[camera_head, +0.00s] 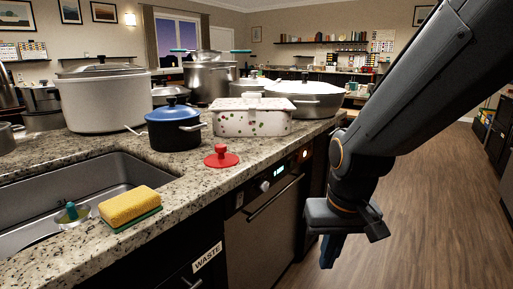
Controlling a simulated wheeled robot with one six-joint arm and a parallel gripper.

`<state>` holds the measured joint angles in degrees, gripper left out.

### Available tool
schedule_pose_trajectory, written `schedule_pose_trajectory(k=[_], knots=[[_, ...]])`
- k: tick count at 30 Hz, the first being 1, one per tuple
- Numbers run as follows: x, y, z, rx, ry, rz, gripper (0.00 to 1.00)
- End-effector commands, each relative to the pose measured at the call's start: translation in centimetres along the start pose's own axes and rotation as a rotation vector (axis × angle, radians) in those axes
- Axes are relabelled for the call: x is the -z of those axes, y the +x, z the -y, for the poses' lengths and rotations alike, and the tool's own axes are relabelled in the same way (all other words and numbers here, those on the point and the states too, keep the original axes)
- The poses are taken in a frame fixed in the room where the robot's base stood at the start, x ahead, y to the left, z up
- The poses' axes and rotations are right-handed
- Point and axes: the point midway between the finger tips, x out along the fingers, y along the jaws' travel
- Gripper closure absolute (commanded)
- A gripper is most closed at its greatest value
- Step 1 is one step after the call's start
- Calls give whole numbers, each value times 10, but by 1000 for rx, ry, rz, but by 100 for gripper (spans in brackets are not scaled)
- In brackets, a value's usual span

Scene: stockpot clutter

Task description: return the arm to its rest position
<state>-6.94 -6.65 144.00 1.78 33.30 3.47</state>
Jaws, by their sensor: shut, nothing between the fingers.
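My arm (405,95) reaches down from the top right of the head view. My gripper (331,250) hangs at its lower end, pointing down in front of the counter's dark front. Its fingers are together and nothing shows between them. It is below counter height and to the right of the oven front (262,225). It appears apart from the counter, though the exact gap is hard to judge.
The granite counter (185,200) holds a red lid (221,157), a blue pot (173,127), a spotted casserole (252,118), a large slow cooker (105,98) and more pots. A yellow sponge (130,206) lies by the sink (40,215). The wooden floor (430,220) at right is clear.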

Motion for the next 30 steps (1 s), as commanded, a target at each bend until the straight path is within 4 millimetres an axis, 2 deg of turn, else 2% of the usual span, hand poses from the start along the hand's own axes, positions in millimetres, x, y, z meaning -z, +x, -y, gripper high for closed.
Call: schedule_pose_trajectory(k=[3, 7, 8, 20, 30], knots=[[-32, -10, 4, 7, -32, 75, 100], [-65, -21, 7, 17, -66, 154, 100], [-67, -23, 6, 16, -66, 163, 100], [-62, -49, -10, -3, -22, 159, 100], [-63, -83, -32, -24, 31, 162, 100]])
